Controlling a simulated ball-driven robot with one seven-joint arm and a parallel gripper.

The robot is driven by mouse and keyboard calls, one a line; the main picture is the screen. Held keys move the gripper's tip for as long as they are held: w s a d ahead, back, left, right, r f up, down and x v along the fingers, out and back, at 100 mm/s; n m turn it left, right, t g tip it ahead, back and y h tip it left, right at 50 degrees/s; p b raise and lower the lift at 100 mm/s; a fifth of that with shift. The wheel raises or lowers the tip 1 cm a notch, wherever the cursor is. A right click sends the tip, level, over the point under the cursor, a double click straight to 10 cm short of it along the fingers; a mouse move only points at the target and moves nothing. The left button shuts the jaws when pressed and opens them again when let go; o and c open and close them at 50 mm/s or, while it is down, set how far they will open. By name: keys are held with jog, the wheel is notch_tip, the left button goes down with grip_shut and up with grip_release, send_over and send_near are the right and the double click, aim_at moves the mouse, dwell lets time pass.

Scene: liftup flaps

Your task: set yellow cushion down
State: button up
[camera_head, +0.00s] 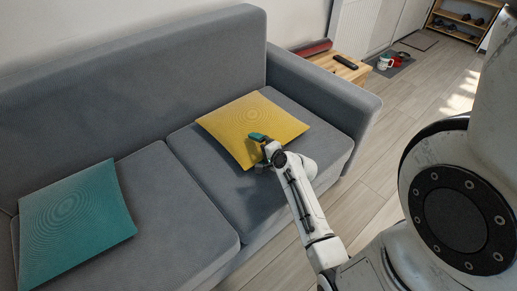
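The yellow cushion (262,113) is at the right seat of the grey sofa, lying nearly flat with its patterned face up. I cannot tell whether it rests fully on the seat or is held slightly above it. My gripper (258,142) is at the cushion's near edge and overlaps it in the picture. The fingers are largely hidden by the wrist, so I cannot tell whether they are closed on the fabric.
A teal cushion (75,222) lies on the left seat of the grey sofa (190,220). The sofa's armrest (345,100) stands right of the yellow cushion. A wooden side table (350,69) with a dark remote (345,62) is beyond it.

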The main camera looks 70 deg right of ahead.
jog(key=p+v, duration=0.3)
jog(key=v, duration=0.9)
jog(key=w+a+n+y, duration=0.1)
jog(key=a+n, duration=0.1)
jog(key=w+a+n+y, duration=0.2)
jog(key=a, duration=0.1)
jog(key=w+a+f+n+y, duration=0.1)
jog(key=w+a+n, duration=0.1)
jog(key=a, duration=0.1)
jog(key=shift+a+g+y, duration=0.25)
jog(key=shift+g+y, duration=0.05)
jog(key=shift+y, duration=0.1)
jog(key=a+n+g+y, duration=0.1)
jog(key=a+n, duration=0.1)
jog(key=a, duration=0.1)
jog(key=a+n+g+y, duration=0.1)
jog(key=a+n, duration=0.2)
jog(key=a, duration=0.1)
jog(key=w+a+f+n+g+y, duration=0.1)
jog(key=a+n, duration=0.2)
jog(key=shift+a+g, duration=0.2)
jog(key=shift+g, duration=0.1)
jog(key=s+a+r+n+g, duration=0.2)
jog(key=s+a+n+g, duration=0.4)
jog(key=s+a+n, duration=0.1)
jog(key=a+n, duration=0.1)
jog(key=n, duration=0.1)
jog(key=shift+s+a+r+n+g+h, duration=0.3)
jog(key=shift+a+n, duration=0.1)
